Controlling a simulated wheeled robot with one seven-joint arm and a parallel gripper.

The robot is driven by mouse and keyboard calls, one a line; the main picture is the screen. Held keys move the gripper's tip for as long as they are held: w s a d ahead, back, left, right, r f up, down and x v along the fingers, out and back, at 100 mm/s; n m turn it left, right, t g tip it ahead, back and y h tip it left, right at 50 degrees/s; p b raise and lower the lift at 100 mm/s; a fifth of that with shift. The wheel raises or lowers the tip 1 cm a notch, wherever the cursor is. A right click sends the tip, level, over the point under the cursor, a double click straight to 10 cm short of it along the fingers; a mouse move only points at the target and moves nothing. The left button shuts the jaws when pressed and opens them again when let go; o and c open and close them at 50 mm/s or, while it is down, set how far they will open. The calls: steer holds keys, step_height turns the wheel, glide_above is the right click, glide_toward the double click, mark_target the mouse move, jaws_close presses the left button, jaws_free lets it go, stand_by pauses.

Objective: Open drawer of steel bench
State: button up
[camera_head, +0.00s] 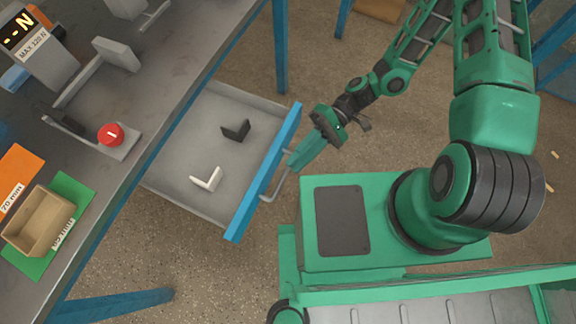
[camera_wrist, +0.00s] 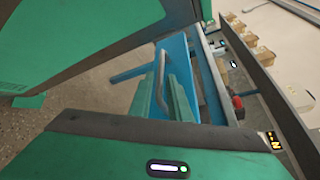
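The steel bench (camera_head: 150,75) has its grey drawer (camera_head: 210,115) pulled well out, with its blue front (camera_head: 264,172) away from the bench. Inside the drawer lie a dark L-shaped piece (camera_head: 236,130) and a white L-shaped piece (camera_head: 206,180). A grey bar handle (camera_head: 274,187) is on the blue front; it also shows in the wrist view (camera_wrist: 160,75). My gripper (camera_head: 298,160) is at the upper part of the handle. In the wrist view its green fingers (camera_wrist: 162,95) stand close on both sides of the bar and appear closed on it.
On the bench top are a red button (camera_head: 110,134), a force display (camera_head: 38,48), a wooden box (camera_head: 38,221) on a green mat (camera_head: 72,190), and an orange mat (camera_head: 18,172). Blue bench legs (camera_head: 280,45) stand near the drawer. Speckled floor is free below the drawer.

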steer(key=shift+v, duration=2.55)
steer(key=w+d+r+m+t+h, duration=0.1)
steer(key=w+d+r+t+h, duration=0.4)
steer(key=d, duration=0.6)
steer(key=d+r+m+h, duration=0.2)
steer(key=d+r+h, duration=0.1)
steer(key=d+r, duration=0.55)
steer(key=s+d+r+m+t+h, duration=0.1)
steer(key=s+d+r+m+t, duration=0.2)
steer(key=s+d+r, duration=0.2)
steer(key=s+d+r+m+t+h, duration=0.2)
steer(key=s+d+r, duration=0.3)
steer(key=d+r, duration=0.3)
steer(key=shift+r+m+t, duration=0.4)
steer(key=shift+r, duration=0.45)
